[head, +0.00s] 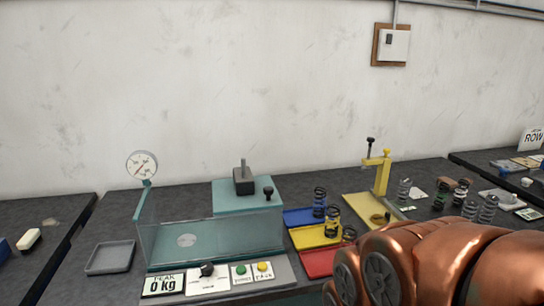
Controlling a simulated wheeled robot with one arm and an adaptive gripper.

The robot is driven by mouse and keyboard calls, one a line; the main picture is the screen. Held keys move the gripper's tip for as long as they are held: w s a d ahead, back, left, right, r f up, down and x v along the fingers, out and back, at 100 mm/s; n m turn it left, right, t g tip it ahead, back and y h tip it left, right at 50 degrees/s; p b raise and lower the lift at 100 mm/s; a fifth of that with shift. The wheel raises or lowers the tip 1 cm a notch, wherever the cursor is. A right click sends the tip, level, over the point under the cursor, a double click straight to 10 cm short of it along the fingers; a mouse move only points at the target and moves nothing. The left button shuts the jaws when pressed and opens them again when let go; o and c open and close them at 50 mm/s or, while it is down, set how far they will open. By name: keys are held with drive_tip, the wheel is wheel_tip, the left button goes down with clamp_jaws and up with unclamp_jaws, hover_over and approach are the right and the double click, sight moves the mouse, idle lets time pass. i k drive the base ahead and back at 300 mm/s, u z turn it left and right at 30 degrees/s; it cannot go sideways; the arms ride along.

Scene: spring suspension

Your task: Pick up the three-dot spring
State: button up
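Several coil springs stand on the dark bench. A dark spring (319,201) stands at the blue tray (296,217). A spring with a yellow-green tint (332,222) stands at the yellow tray (306,238). Another dark spring (349,234) is at the red tray (318,263), partly hidden by my copper-coloured arm. Dot marks are too small to read, so I cannot tell which is the three-dot spring. My gripper is not in view.
A yellow press (381,178) stands behind. A grey tray (111,257) is at left. My arm covers the lower right.

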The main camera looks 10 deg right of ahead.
sight(408, 182)
drive_tip(key=z, duration=1.15)
drive_tip(key=i, duration=1.05)
drive_tip(key=u, duration=0.7)
